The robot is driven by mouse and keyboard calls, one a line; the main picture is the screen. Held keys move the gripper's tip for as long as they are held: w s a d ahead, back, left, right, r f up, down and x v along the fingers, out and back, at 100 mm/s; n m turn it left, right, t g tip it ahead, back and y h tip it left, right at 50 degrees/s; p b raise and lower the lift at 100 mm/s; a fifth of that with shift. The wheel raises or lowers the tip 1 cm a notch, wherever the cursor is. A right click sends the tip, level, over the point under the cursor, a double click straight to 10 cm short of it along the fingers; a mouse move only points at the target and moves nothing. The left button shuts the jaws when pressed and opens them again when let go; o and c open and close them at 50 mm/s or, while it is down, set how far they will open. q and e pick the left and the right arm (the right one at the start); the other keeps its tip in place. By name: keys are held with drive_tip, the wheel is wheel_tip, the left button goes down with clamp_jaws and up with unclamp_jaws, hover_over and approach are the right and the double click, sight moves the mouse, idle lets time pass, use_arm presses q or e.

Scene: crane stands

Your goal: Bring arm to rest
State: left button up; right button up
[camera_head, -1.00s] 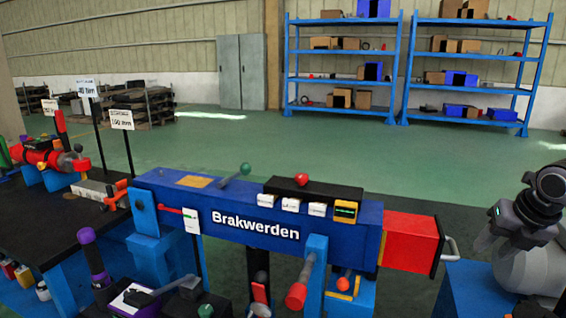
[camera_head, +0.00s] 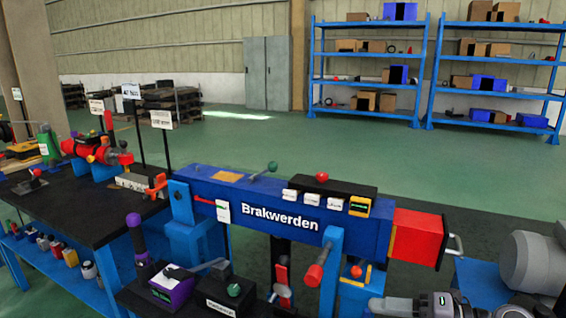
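Part of my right arm, with its grey and black wrist end (camera_head: 440,304), shows low at the bottom right edge, in front of the blue machine. Its fingers are cut off or too small to tell whether they are open or shut. I see nothing clearly held there. My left gripper is not in view. The blue machine marked "Brakwerden" (camera_head: 280,213) stands across the middle, with a red block (camera_head: 416,238) at its right end.
A black-topped bench (camera_head: 70,205) with a red device (camera_head: 90,149) stands at the left. A grey rounded housing (camera_head: 530,262) is at the right. Open green floor (camera_head: 330,145) and blue shelves (camera_head: 428,60) lie behind.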

drive_tip(key=s+f+m+t+h+p, duration=0.1)
drive_tip(key=s+f+m+h, duration=0.4)
drive_tip(key=m, duration=0.8)
drive_tip(key=s+a+f+m+t+h+p, duration=0.1)
drive_tip(key=s+f+m+h, duration=0.5)
drive_tip(key=s+f+m, duration=0.6)
drive_tip(key=f+m+t+p, duration=0.1)
drive_tip(key=m+p, duration=0.1)
drive_tip(key=shift+s+m, duration=0.15)
drive_tip(key=shift+m, duration=0.15)
